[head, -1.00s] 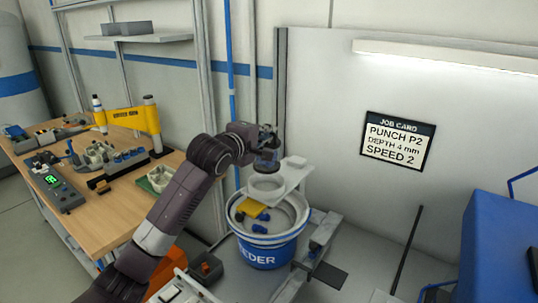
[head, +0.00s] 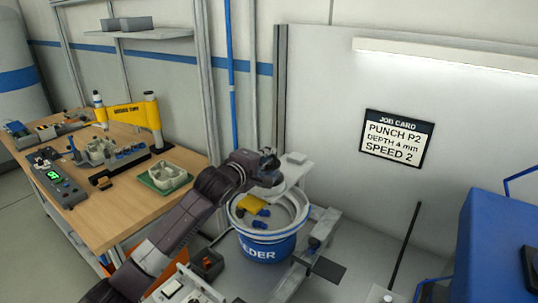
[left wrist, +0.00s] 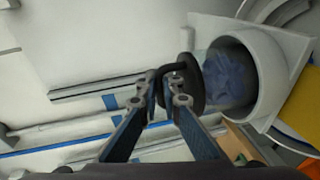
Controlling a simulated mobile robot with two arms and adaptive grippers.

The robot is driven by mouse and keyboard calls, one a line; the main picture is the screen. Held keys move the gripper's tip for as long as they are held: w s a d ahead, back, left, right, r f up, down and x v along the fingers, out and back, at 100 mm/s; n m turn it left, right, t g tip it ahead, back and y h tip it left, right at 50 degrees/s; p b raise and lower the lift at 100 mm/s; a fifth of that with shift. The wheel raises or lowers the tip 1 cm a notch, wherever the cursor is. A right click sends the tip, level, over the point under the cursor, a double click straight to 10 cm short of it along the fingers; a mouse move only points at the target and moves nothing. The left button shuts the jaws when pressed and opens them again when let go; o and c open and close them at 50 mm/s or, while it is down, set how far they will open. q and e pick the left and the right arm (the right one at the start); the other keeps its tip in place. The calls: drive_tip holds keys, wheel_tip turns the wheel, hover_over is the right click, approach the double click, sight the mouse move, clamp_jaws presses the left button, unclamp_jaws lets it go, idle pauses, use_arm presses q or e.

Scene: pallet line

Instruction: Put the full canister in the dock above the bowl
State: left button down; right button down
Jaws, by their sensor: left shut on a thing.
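My left gripper (head: 269,163) is shut at the white dock (head: 293,172) above the feeder bowl (head: 240,211). In the left wrist view its fingertips (left wrist: 165,86) close on the black handle of the dark-lidded canister (left wrist: 218,80). The canister's bluish body shows between the lid and the inside of the dock's white ring (left wrist: 266,68). The dark lid stays outside the ring's rim. I cannot tell how deep the canister sits. In the head view the gripper hides the canister and most of the ring. My right gripper is not in view.
The bowl holds blue parts and a yellow piece (head: 249,202). A wooden bench (head: 118,205) with fixtures and a yellow press (head: 130,115) stands at left. A job card (head: 397,140) hangs on the wall panel. A blue machine (head: 500,240) stands at right.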

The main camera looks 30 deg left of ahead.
use_arm(q)
drive_tip(key=c, duration=2.1)
unclamp_jaws()
drive_tip(key=shift+s, duration=0.1)
drive_tip(key=shift+r, duration=0.1)
drive_tip(key=shift+s, duration=0.6)
drive_tip(key=shift+s+r+b, duration=0.4)
drive_tip(key=shift+s+b, duration=0.15)
drive_tip(key=shift+s, duration=1.2)
drive_tip(key=shift+s+r+b, duration=0.35)
drive_tip(key=shift+s+b, duration=0.25)
drive_tip(key=shift+s, duration=1.2)
drive_tip(key=shift+s+r+b, duration=0.4)
drive_tip(key=shift+s+b, duration=0.15)
drive_tip(key=shift+s, duration=1.2)
